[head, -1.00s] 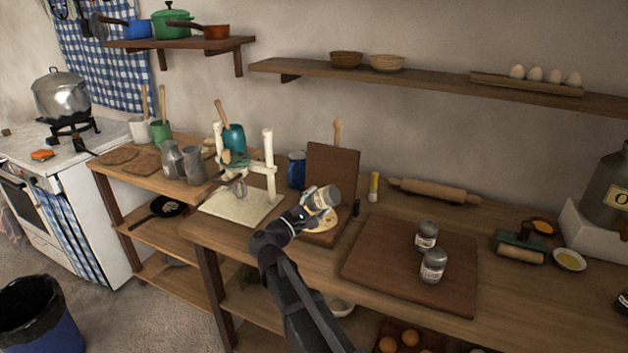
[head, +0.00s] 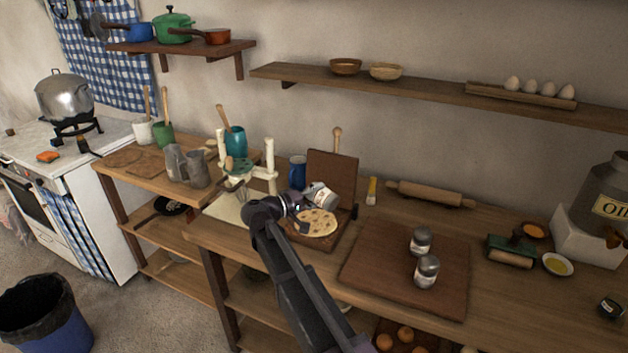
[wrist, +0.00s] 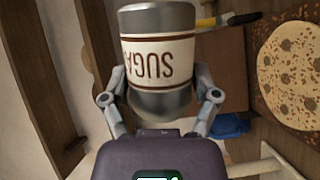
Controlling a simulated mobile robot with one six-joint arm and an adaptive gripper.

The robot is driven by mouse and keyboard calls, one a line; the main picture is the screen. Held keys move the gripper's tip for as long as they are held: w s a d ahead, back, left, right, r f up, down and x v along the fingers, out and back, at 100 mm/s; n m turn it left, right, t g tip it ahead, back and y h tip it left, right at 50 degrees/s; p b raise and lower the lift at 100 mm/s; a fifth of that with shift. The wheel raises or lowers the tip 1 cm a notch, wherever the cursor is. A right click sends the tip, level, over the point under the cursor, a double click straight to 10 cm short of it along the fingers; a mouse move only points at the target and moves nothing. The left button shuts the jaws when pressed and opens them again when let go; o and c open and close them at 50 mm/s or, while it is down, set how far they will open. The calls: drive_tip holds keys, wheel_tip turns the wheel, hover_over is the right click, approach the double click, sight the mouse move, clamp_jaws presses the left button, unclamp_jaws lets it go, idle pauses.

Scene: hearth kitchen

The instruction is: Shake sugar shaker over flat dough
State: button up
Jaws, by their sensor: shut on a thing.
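The sugar shaker (head: 322,195) is a grey metal can with a white label. In the wrist view the shaker (wrist: 158,62) shows part of the word "SUGAR" upside down. My gripper (head: 301,205) is shut on its body, with one finger on each side in the wrist view (wrist: 160,100). The shaker is held tilted above the flat dough (head: 318,223), a pale round with brown spots, on a wooden tortilla-press-like board (head: 331,246) with its upright lid (head: 332,174) behind. The dough also shows at the right of the wrist view (wrist: 292,68).
Two more shakers (head: 421,241) (head: 427,271) stand on a large cutting board (head: 385,280) to the right. A blue mug (head: 297,173) and a white-framed stand (head: 270,165) are at the left.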

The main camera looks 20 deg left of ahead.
drive_tip(key=m+g+p, duration=0.1)
drive_tip(key=w+r+m+p, duration=0.1)
drive_tip(key=m, duration=0.1)
drive_tip(key=shift+a+r+m+g, duration=0.15)
drive_tip(key=shift+a+m+g, duration=0.15)
drive_tip(key=shift+a+g, duration=0.1)
drive_tip(key=shift+m, duration=0.5)
drive_tip(key=shift+s+p, duration=0.1)
drive_tip(key=shift+p, duration=0.3)
drive_tip(key=shift+d+r+m+p, duration=0.1)
drive_tip(key=shift+r+m+p, duration=0.15)
drive_tip(key=shift+m+p, duration=0.5)
drive_tip(key=m, duration=0.1)
drive_tip(key=m+y+p, duration=0.1)
drive_tip(key=m+y, duration=0.1)
drive_tip(key=shift+s+d+r+p, duration=0.15)
drive_tip(key=shift+d+r+p, duration=0.1)
drive_tip(key=shift+r+p, duration=0.1)
drive_tip(key=m, duration=0.1)
drive_tip(key=m+y+p, duration=0.1)
drive_tip(key=m, duration=0.1)
drive_tip(key=m+y, duration=0.1)
drive_tip(key=shift+s+d+r+m+t+p, duration=0.15)
drive_tip(key=shift+d+r+m+t+p, duration=0.1)
drive_tip(key=shift+m+t+p, duration=0.1)
